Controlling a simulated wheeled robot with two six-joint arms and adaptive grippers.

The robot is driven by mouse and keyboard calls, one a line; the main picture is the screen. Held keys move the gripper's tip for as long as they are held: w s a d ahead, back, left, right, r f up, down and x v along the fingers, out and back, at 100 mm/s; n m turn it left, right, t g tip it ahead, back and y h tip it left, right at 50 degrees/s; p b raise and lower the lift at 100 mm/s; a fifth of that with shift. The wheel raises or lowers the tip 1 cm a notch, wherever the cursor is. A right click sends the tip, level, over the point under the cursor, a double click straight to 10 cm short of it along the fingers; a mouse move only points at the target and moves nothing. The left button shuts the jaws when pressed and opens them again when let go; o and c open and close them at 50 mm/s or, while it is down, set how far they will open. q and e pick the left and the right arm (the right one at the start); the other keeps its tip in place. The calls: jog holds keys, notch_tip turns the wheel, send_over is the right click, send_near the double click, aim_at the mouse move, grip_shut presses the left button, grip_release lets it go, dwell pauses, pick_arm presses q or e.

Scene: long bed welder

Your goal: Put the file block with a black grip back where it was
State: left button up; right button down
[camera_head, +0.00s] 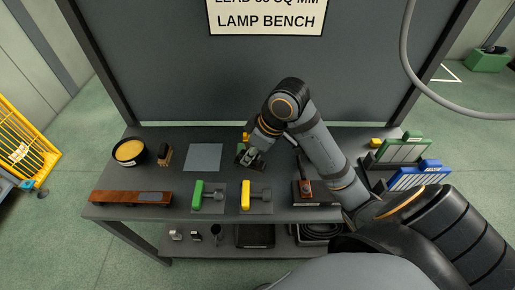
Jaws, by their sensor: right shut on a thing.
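My right gripper (250,152) is over the back middle of the bench and points down. It is shut on a small dark thing, apparently the file block with a black grip (243,158), mostly hidden by the fingers. I cannot tell whether it touches the bench top. A bare grey square mat (204,157) lies to the left of the gripper. My left gripper is not in view.
The dark bench (140,210) also bears a round yellow-filled pot (130,151), a small brown-and-black block (165,155), a wooden board (131,197), a green-handled tool (198,194), a yellow-handled tool (245,195) and a brown-topped tool (305,187). Green (401,150) and blue (418,178) racks stand right.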

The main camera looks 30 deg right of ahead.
jog(key=w+d+f, duration=0.2)
jog(key=d, duration=0.1)
jog(key=w+d+f, duration=0.2)
jog(key=d+f, duration=0.1)
jog(key=w+d+f, duration=0.3)
jog(key=d, duration=0.1)
jog(key=shift+f, duration=0.15)
jog(key=shift+w+d+f, duration=0.15)
jog(key=shift+f, duration=0.1)
jog(key=shift+w+d+f, duration=0.15)
jog(key=shift+f, duration=0.1)
notch_tip(320, 180, down, 3)
jog(key=shift+d+f, duration=0.1)
jog(key=shift+f, duration=0.05)
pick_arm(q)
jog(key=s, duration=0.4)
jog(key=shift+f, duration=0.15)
